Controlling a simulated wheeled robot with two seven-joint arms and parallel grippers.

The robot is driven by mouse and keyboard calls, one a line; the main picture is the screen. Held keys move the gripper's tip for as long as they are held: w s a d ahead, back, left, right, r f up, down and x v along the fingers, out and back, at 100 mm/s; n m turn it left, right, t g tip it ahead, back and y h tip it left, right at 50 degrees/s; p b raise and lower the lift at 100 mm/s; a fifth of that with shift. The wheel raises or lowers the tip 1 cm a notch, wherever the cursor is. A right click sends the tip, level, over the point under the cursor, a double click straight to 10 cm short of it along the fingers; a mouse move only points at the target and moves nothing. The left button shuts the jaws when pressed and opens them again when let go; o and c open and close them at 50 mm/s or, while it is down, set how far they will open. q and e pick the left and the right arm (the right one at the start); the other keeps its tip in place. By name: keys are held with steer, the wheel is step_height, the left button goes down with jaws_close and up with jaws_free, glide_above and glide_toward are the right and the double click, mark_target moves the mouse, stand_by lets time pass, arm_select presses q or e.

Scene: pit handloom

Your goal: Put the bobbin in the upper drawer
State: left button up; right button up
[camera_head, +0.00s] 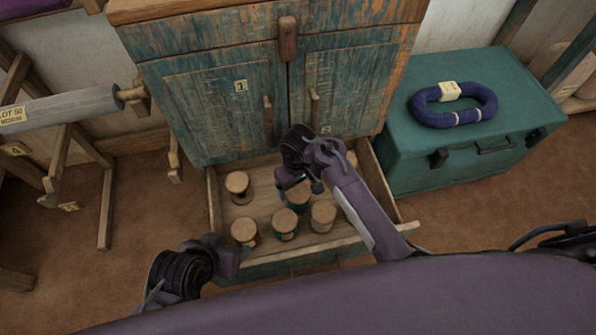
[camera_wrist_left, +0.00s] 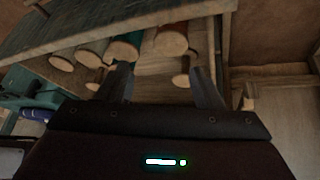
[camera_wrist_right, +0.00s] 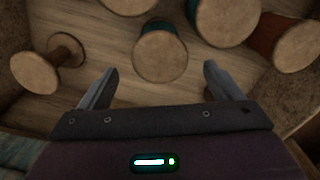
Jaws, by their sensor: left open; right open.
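Several bobbins with pale round wooden ends stand in the open lower drawer (camera_head: 213,199); which one the task means I cannot tell. A teal-wound bobbin (camera_head: 285,226) stands near the front, another (camera_head: 298,196) behind it. The upper drawer (camera_head: 205,32) looks shut, below the cabinet top. My right gripper (camera_head: 286,183) is open and empty above the bobbins; in the right wrist view a teal bobbin (camera_wrist_right: 160,52) lies ahead, between and beyond its fingertips. My left gripper (camera_head: 235,256) is open at the drawer's front left; its wrist view shows bobbin ends (camera_wrist_left: 171,40) beyond the fingers.
Two worn blue cabinet doors, numbered 1 (camera_head: 205,105) and 2 (camera_head: 345,85), are shut above the open drawer. A teal chest (camera_head: 480,165) carrying a blue yarn coil (camera_head: 452,103) stands right. A roller on a wooden frame (camera_head: 65,107) stands left. Floor at left front is clear.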

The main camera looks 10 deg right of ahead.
step_height(320, 180, up, 3)
steer(key=shift+r+p, duration=0.2)
steer(key=shift+p, duration=0.3)
steer(key=shift+s+r, duration=0.1)
steer(key=shift+r, duration=0.35)
steer(key=shift+s+f, duration=0.15)
steer(key=shift+s, duration=0.25)
arm_select(q)
steer(key=shift+s+a+r+g+y, duration=0.15)
steer(key=shift+a+g+y, duration=0.15)
steer(key=shift+a, duration=0.3)
steer(key=shift+s+a+r+g+y, duration=0.15)
steer(key=shift+a+g+y, duration=0.15)
steer(key=shift+a, duration=0.3)
arm_select(e)
steer(key=s+d+r+t+y, duration=0.1)
steer(key=s+r, duration=0.1)
steer(key=s, duration=0.6)
steer(key=s+d+r+t+y, duration=0.1)
steer(key=s+r+t, duration=0.1)
steer(key=s, duration=0.5)
steer(key=shift+s+r+t, duration=0.3)
steer(key=shift+s+r, duration=0.1)
steer(key=shift+r, duration=0.25)
arm_select(q)
steer(key=shift+f, duration=0.1)
arm_select(e)
steer(key=shift+d, duration=0.1)
